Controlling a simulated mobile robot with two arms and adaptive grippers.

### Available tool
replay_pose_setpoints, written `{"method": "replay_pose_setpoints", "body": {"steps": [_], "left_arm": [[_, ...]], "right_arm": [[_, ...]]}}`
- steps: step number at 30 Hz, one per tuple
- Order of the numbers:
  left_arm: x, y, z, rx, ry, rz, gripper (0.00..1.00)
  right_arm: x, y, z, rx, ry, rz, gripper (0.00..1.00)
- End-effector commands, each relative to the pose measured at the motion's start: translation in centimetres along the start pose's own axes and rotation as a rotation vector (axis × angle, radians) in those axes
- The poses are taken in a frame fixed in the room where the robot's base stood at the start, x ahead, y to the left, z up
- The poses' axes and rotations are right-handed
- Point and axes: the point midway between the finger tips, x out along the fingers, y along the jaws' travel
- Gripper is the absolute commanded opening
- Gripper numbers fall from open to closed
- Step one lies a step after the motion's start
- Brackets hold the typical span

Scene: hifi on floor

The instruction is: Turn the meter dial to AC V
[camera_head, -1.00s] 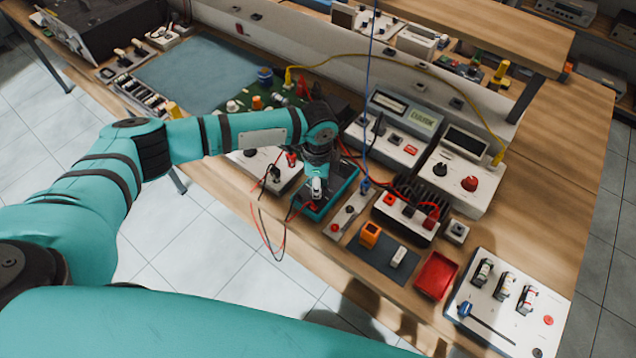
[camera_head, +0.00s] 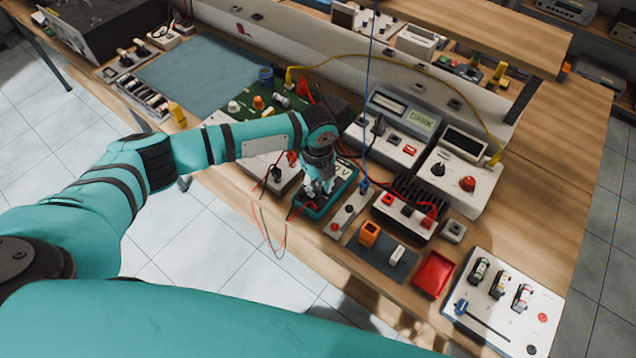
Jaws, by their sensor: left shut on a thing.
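The meter (camera_head: 340,193) is a teal handheld unit lying on the wooden bench near its front edge. Its display (camera_head: 346,169) shows past my wrist, with a letter V readable on it. My left gripper (camera_head: 317,190) points down onto the face of the meter and is shut on the dial. The gripper covers the dial, so its pointer and markings are hidden. Red and black leads come from the meter's front end and hang over the bench edge. My right gripper is not in view.
A white box with terminals (camera_head: 262,166) stands left of the meter. A narrow switch strip (camera_head: 346,215) and a black finned supply (camera_head: 405,216) stand close on its right. A red tray (camera_head: 433,274) lies further right. A blue cable hangs down near the meter.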

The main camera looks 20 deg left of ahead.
Motion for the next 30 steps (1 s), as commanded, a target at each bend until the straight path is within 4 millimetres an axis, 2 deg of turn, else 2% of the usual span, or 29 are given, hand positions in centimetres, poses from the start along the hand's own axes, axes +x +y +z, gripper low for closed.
{"method": "replay_pose_setpoints", "body": {"steps": [30], "left_arm": [[-0.04, 0.11, 0.14, 0.966, -0.001, -0.002, 0.00]], "right_arm": [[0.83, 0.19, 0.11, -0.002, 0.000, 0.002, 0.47]]}}
